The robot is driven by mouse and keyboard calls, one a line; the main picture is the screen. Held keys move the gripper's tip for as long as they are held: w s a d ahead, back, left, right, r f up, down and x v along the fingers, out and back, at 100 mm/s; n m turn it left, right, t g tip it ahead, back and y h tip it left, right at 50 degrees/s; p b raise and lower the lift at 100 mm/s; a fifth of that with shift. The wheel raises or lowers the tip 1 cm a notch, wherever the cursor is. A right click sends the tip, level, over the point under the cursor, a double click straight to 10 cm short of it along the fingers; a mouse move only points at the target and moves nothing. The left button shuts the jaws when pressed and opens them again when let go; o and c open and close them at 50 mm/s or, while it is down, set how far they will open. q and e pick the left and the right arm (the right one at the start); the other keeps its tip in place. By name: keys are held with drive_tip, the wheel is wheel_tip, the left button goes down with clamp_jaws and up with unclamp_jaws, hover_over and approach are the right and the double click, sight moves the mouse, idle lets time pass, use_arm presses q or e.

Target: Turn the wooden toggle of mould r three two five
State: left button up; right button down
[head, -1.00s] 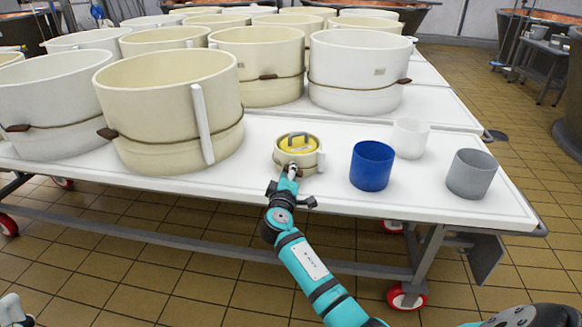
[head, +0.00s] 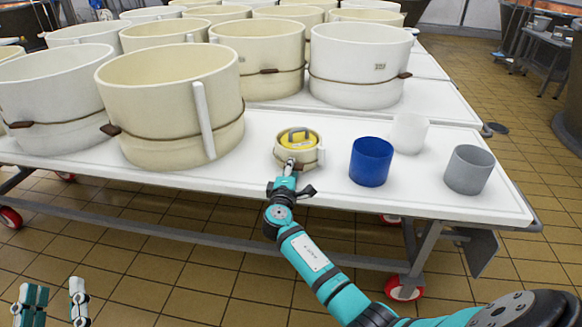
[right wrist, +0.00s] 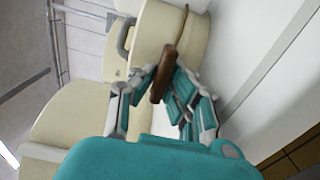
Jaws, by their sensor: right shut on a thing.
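A small cream mould (head: 311,161) with a yellow lid (head: 298,142) and grey handle stands near the front edge of the white table. A brown wooden toggle (right wrist: 163,75) sits on its cord, at the mould's front side. My right gripper (head: 290,168) reaches it from the front and is shut on the toggle. In the right wrist view the toggle is between the fingertips of my right gripper (right wrist: 165,84), at a slant. My left gripper (head: 56,298) is low at the left, empty, its fingers apart. I cannot read any mould number.
A large cream mould (head: 170,140) stands left of the small one, with more large moulds behind. A blue cup (head: 371,162), a white cup (head: 410,133) and a grey cup (head: 468,170) stand to the right. The table front edge (head: 200,185) lies below my right gripper.

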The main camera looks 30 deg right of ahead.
drive_tip(key=c, duration=1.4)
unclamp_jaws()
drive_tip(key=shift+o, duration=0.2)
drive_tip(key=shift+f, duration=0.1)
